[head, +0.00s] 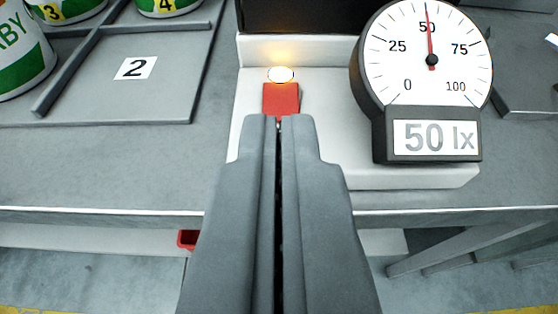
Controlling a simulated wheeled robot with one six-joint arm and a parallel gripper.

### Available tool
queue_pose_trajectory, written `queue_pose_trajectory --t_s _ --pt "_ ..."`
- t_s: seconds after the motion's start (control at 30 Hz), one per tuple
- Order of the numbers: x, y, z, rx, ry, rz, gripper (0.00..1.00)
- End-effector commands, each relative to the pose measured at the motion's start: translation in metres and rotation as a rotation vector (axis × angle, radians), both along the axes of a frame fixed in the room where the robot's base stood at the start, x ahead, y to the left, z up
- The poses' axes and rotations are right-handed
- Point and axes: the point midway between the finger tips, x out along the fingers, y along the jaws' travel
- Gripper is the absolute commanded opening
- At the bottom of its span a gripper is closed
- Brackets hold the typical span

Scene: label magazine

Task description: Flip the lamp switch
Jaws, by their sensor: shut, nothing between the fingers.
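A red switch (281,99) sits on a white base plate (330,105) on the grey table. Just behind it is a small round lamp (281,75), glowing warm white. My gripper (280,119) is shut and empty, its fingertips at the near edge of the red switch in the picture. I cannot tell whether they touch it. The fingers cover the near part of the switch area. A round gauge (400,62) on the right of the plate has its needle near 50, and its display (435,137) reads 50 lx.
A black block (300,15) stands behind the lamp. The table's front edge (100,212) runs below. Bare table lies at the left front.

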Motion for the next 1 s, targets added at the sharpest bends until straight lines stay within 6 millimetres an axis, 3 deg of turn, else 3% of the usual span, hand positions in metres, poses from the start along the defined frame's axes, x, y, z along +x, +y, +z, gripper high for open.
queue_pose_trajectory --t_s 0.23,0.83,1.0 --pt "-0.019 0.0 0.002 0.0 0.0 0.0 0.0" --pt "-0.023 0.0 0.003 0.0 -0.002 0.0 0.0" --pt "-0.047 0.0 0.019 0.0 -0.026 0.001 0.0"
